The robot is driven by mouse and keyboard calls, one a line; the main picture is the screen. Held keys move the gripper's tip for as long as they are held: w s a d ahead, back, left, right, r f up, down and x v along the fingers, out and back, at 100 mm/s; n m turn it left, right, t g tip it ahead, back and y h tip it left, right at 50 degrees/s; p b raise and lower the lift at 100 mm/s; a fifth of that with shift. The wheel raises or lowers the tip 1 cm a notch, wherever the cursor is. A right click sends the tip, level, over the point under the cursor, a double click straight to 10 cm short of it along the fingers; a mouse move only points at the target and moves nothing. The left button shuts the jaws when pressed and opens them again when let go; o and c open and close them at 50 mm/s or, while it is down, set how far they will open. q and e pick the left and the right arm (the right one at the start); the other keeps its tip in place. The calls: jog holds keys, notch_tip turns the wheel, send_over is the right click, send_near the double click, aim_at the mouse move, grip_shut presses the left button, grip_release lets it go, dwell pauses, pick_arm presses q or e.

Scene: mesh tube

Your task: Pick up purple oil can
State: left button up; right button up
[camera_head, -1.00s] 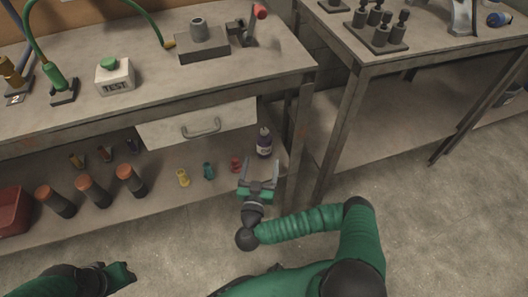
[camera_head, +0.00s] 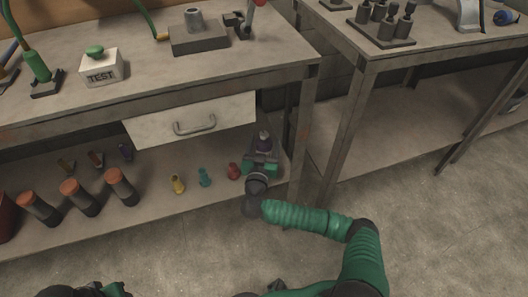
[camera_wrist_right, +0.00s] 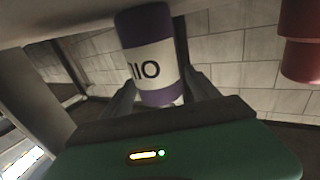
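The purple oil can (camera_head: 263,143), with a white label band, stands upright on the lower shelf (camera_head: 143,208) near its right end. My right gripper (camera_head: 261,158) is at the can, reaching in over the shelf's front edge. In the right wrist view the picture is upside down, and the can (camera_wrist_right: 150,62) lies between the two dark fingers, one on each side. The fingers look open around it; firm contact does not show. My left gripper (camera_head: 112,289) is only partly in view at the bottom left, its fingers unclear.
A red bottle (camera_head: 233,171) stands just left of the can; it also shows in the wrist view (camera_wrist_right: 302,40). Teal (camera_head: 204,177) and yellow (camera_head: 178,184) bottles stand further left. A table leg (camera_head: 299,135) is close on the right, and a drawer (camera_head: 190,122) hangs above.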

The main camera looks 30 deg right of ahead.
grip_shut()
